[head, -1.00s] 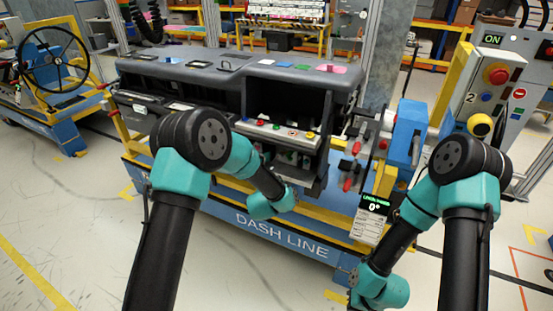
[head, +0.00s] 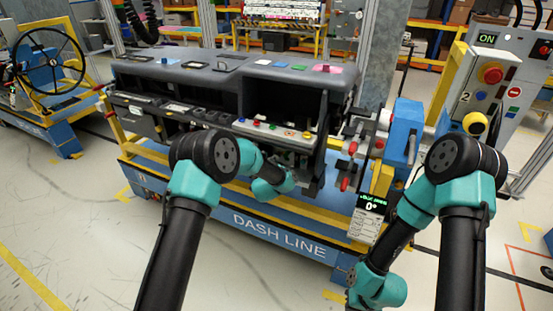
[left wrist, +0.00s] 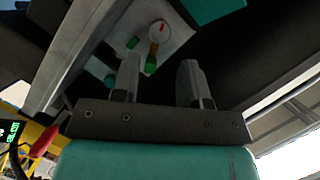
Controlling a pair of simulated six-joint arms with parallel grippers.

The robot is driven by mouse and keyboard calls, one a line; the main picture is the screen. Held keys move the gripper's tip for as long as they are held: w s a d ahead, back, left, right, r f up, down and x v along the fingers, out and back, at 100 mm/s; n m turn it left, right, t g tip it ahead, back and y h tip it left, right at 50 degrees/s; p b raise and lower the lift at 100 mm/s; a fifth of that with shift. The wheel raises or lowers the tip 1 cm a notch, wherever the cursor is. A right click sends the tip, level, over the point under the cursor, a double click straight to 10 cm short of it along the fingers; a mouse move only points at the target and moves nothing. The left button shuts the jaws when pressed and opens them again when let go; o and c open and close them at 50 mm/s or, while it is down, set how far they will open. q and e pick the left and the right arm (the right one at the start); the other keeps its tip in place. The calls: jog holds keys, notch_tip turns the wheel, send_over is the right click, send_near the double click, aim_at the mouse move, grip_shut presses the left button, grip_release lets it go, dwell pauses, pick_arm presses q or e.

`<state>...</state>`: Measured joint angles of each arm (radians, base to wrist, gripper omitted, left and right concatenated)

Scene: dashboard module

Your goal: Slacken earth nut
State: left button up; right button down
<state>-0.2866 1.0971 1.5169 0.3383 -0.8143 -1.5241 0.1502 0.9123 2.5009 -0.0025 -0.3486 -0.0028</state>
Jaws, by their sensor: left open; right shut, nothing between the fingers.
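In the left wrist view my left gripper (left wrist: 159,78) is open and empty. Beyond its fingers, a pale plate (left wrist: 178,38) sits inside the dark dash module, carrying a round pale head with a red mark (left wrist: 159,31) and small green parts (left wrist: 151,64). I cannot tell for sure which of these is the earth nut. The fingers point at this group, apparently without holding any of it. In the head view the left gripper is under the front of the dash module (head: 205,75), its fingers hidden. My right arm hangs low at the right, its fingers hard to make out.
The module stands on a blue cart (head: 275,232) with yellow rails. A blue fixture (head: 403,130) with red-tipped handles (head: 345,183) and a small display reading 0° (head: 372,203) is at its right end. A control panel (head: 495,85) stands farther right.

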aim_at(278, 156)
pick_arm(q)
jog(key=shift+x, duration=3.6)
jog(key=c, duration=0.6)
jog(key=shift+c, duration=0.2)
jog(key=shift+n, duration=0.3)
jog(key=shift+n+h, duration=0.3)
jog(key=o, duration=0.6)
jog(key=shift+o, duration=0.2)
jog(key=shift+s+r, duration=0.1)
jog(key=shift+s, duration=0.05)
